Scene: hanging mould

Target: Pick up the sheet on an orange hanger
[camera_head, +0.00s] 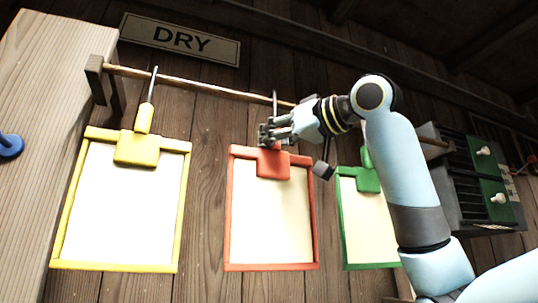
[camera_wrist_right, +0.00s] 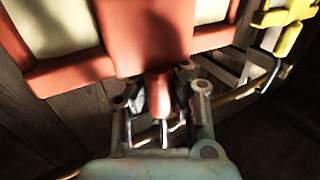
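The orange hanger (camera_head: 272,164) clips an orange-framed cream sheet (camera_head: 270,215), which hangs upright below the rail in the middle of the head view. My right gripper (camera_head: 268,135) is at the hanger's neck, just above its clip block. In the right wrist view, the orange neck (camera_wrist_right: 158,92) stands between the two fingers (camera_wrist_right: 160,88). The fingers are close on both sides, but I cannot tell whether they press on it. The gripper hides part of the neck and hook. My left gripper is not in view.
A yellow hanger (camera_head: 137,148) with its sheet hangs at the left. A green hanger (camera_head: 368,180) with its sheet is at the right, partly behind my right arm. The wooden rail (camera_head: 190,84) runs above. A dark cabinet (camera_head: 460,170) with green drawers stands at far right.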

